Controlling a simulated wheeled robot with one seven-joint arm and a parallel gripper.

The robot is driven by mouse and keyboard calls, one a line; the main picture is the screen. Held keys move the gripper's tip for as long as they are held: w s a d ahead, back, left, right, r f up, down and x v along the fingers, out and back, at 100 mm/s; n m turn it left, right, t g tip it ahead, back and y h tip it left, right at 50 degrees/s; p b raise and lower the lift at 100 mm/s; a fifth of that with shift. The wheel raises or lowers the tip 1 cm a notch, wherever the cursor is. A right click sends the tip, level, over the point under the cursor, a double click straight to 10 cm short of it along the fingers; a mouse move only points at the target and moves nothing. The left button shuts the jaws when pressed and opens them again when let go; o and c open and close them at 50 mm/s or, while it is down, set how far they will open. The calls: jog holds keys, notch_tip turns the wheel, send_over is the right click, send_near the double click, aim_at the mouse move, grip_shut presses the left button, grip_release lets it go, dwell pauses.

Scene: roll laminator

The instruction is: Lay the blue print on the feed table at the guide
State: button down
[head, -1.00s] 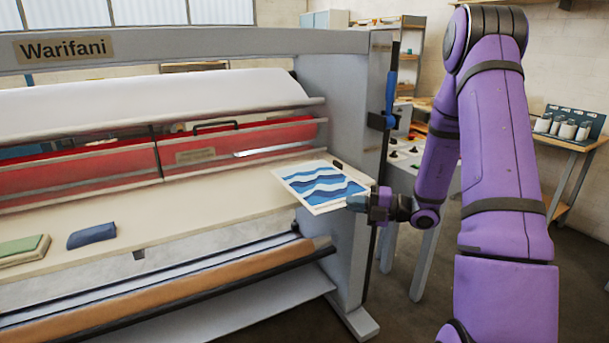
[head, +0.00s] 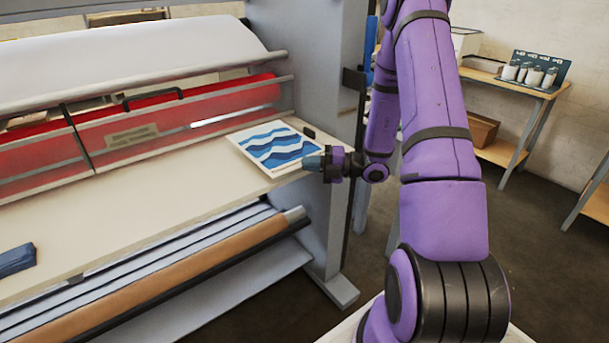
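The blue print (head: 274,147) is a white-bordered sheet with blue and white waves. It is at the right end of the cream feed table (head: 170,208), close to the machine's side frame. It looks flat on or just above the surface; I cannot tell which. My gripper (head: 318,163) is at the print's right edge, with its fingertips at the border. Whether the fingers are closed on the sheet is too small to tell. A small dark block (head: 309,132) sits at the print's far right corner; it may be the guide.
A red bar with a black handle (head: 152,98) runs behind the table, under a white roll (head: 120,55). A dark blue folded cloth (head: 16,259) lies on the table at left. The grey side frame (head: 318,215) stands beside my gripper. The table's middle is clear.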

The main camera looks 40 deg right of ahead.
jog(key=shift+f, duration=2.65)
jog(key=c, duration=1.4)
grip_release()
jog(key=shift+o, duration=0.2)
